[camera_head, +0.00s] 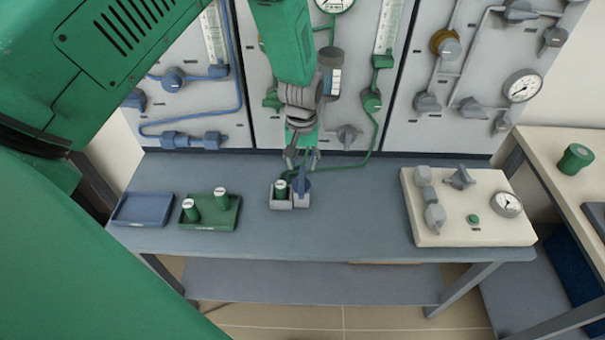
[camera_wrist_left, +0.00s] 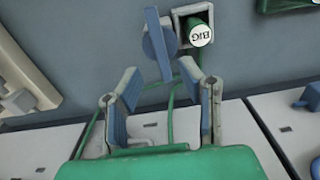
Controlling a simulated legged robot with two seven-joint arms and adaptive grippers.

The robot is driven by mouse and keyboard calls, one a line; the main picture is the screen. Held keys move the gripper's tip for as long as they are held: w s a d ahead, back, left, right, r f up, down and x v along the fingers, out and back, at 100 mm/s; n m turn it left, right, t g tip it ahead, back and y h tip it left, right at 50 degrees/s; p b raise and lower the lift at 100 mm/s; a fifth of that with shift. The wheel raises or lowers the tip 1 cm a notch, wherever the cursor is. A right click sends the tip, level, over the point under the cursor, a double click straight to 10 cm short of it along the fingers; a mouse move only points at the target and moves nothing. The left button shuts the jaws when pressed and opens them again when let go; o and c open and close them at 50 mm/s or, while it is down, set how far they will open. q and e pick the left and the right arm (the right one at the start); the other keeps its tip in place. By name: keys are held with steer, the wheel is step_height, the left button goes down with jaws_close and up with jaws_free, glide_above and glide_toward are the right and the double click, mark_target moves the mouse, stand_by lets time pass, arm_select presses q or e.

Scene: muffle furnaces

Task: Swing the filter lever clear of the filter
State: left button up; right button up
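The green filter (camera_head: 281,188) with a white top sits in a small pale holder (camera_head: 281,204) on the blue-grey bench. In the left wrist view the filter (camera_wrist_left: 200,36) has "BIG" on its top. The blue filter lever (camera_head: 302,184) stands right beside it on a pale block. In the left wrist view the lever (camera_wrist_left: 157,42) is a long bar with a round hub, left of the filter. My left gripper (camera_head: 301,158) is above and just behind the lever. Its fingers (camera_wrist_left: 159,72) are spread and empty, with the lever's end near the gap. My right gripper is not in view.
A green tray (camera_head: 222,222) with two green filters and an empty blue tray (camera_head: 144,208) lie to the left. Valve panels (camera_head: 195,104) rise behind the bench. The bench between holder and cream panel is clear.

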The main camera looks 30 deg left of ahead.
mark_target(303, 180)
arm_select(q)
steer(key=r, duration=0.5)
steer(key=shift+d+r, duration=0.2)
steer(key=shift+d, duration=0.1)
steer(key=shift+a, duration=0.1)
